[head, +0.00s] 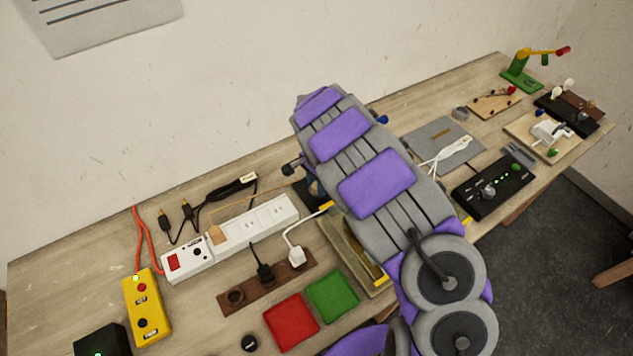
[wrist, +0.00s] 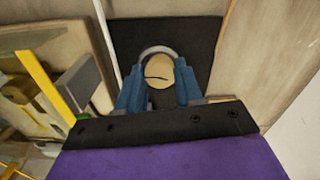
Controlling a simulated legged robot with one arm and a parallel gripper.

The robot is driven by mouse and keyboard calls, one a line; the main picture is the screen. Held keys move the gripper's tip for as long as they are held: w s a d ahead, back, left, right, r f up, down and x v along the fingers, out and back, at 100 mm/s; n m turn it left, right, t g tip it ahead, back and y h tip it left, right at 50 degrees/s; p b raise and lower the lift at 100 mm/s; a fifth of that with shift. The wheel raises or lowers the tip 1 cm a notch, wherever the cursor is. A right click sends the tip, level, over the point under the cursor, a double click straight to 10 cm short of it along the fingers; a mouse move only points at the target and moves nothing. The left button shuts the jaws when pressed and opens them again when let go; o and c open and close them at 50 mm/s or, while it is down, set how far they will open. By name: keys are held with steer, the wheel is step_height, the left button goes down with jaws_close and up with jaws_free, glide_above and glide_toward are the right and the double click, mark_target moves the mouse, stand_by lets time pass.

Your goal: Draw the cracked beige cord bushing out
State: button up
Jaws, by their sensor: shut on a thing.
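The beige cord bushing (wrist: 158,75) shows in the wrist view as a round face with a dark crack line across it. A pale grey curved rim (wrist: 153,49) arches around its top edge. My gripper (wrist: 160,68) has its blue fingers on the left and right of the bushing, shut on it. A dark plate (wrist: 196,38) lies behind the bushing. I cannot tell whether the bushing is still seated, as its underside is hidden. In the head view my arm covers the bushing and most of the gripper.
A white power strip (head: 245,232) lies left of my arm, with a brown socket strip (head: 240,291) in front. Red (head: 291,322) and green (head: 332,295) pads lie near the front edge. A black control box (head: 494,188) stands to the right. A white cord runs beside the dark plate.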

jaws_close()
steer(key=shift+r+p, duration=0.3)
steer(key=shift+r, duration=0.5)
steer(key=shift+r+p, duration=0.65)
steer(key=shift+r, duration=1.5)
steer(key=shift+d, duration=0.1)
